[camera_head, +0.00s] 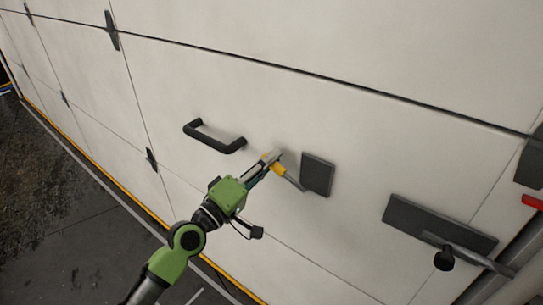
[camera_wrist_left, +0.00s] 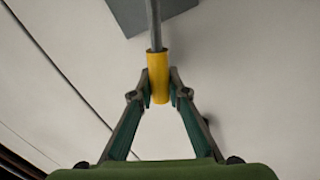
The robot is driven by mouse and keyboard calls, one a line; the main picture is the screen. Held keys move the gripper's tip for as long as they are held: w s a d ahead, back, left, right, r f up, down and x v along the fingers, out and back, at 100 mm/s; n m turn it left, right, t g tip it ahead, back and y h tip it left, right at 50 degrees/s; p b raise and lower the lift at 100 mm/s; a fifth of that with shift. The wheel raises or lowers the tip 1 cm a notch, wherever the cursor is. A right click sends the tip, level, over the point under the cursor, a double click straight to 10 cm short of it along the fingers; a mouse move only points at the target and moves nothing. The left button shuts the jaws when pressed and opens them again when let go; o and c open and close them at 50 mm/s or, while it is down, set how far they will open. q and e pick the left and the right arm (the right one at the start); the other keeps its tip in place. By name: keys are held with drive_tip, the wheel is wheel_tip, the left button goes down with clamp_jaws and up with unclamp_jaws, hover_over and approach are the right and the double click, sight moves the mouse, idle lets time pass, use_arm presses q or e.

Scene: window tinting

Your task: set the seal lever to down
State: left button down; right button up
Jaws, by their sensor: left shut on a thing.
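A lever with a grey rod and a yellow grip (camera_head: 279,171) stands at a dark grey plate (camera_head: 318,175) on the pale panelled door; I take it as the seal lever. In the head view its rod runs up and left from the plate's lower left side. My left gripper (camera_head: 268,162) is shut on the yellow grip. In the left wrist view, the fingers (camera_wrist_left: 159,88) close on both sides of the yellow grip (camera_wrist_left: 157,66), with the rod running up to the plate (camera_wrist_left: 125,12). The fingers partly hide the grip in the head view. My right gripper is not in view.
A black pull handle (camera_head: 214,137) sits left of the lever. At lower right, a rod with a black knob (camera_head: 444,258) stands by a larger dark plate (camera_head: 407,215). A red part (camera_head: 532,202) is at the right edge. Dark floor (camera_head: 60,220) lies lower left.

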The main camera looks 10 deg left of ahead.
use_arm(q)
drive_tip(key=shift+f+n, duration=0.3)
drive_tip(key=c, duration=1.9)
unclamp_jaws()
drive_tip(key=shift+a, duration=0.1)
drive_tip(key=v, duration=1.2)
